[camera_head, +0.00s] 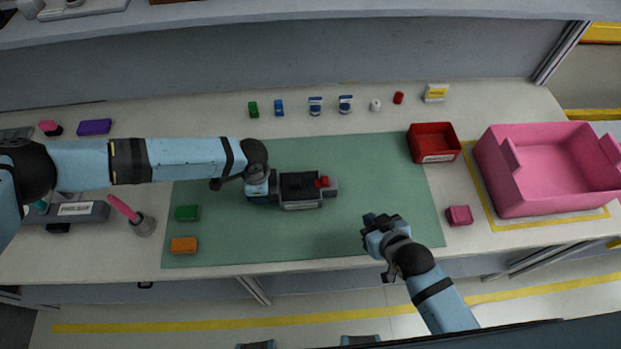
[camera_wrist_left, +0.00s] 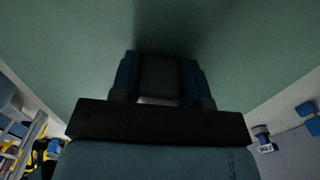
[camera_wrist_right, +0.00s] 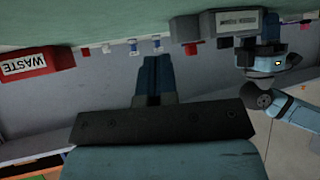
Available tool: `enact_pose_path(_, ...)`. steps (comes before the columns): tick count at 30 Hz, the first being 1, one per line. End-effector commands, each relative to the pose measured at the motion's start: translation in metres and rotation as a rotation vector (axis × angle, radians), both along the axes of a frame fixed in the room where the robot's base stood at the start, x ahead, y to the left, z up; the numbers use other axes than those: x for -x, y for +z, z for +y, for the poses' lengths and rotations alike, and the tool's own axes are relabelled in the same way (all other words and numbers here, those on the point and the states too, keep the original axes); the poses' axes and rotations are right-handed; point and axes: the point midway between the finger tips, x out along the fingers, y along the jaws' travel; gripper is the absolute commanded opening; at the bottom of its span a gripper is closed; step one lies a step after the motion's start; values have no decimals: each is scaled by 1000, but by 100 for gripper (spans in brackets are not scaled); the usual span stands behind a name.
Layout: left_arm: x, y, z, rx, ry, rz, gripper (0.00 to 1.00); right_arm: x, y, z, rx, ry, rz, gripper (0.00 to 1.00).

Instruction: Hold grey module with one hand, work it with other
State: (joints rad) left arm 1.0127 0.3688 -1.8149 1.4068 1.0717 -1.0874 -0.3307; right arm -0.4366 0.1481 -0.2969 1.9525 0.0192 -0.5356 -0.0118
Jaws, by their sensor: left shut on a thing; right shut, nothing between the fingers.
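The grey module (camera_head: 302,203) lies in the middle of the green mat (camera_head: 350,160), with a dark top and a red part (camera_head: 323,182) at its right end. My left gripper (camera_head: 266,188) is shut on the module's left end. In the left wrist view a dark grey block (camera_wrist_left: 160,78) sits between its fingers. My right gripper (camera_head: 374,222) is shut and empty above the mat, to the lower right of the module and apart from it. In the right wrist view its fingers (camera_wrist_right: 152,80) are together, and the module (camera_wrist_right: 222,26) shows beyond them with a label on its side.
A red bin (camera_head: 433,157) labelled waste, a pink crate (camera_head: 510,190) and a small pink block (camera_head: 459,215) are at the right. Green (camera_head: 187,213) and orange (camera_head: 184,245) blocks lie left of the module. Several small parts line the back. The mat's right half is mostly clear.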

Motion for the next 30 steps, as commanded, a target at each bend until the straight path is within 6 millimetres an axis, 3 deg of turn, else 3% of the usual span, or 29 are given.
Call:
enact_pose_path(1, 0, 0, 0, 0, 0, 0, 4, -22, 9, 8, 10, 22, -3, 0)
enact_pose_path(6, 0, 0, 0, 0, 0, -1, 4, -69, 24, 48, 32, 112, 66, 0)
enact_pose_path(12, 0, 0, 0, 0, 0, 0, 4, -104, 38, 108, 70, 269, 203, 0)
enact_pose_path(18, 0, 0, 0, 0, 0, 0, 4, -127, 57, 153, 174, 434, 340, 0)
enact_pose_path(24, 0, 0, 0, 0, 0, 0, 4, -146, 84, 177, 341, 578, 475, 0)
enact_pose_path(30, 0, 0, 0, 0, 0, 0, 4, -163, 119, 183, 557, 682, 611, 0)
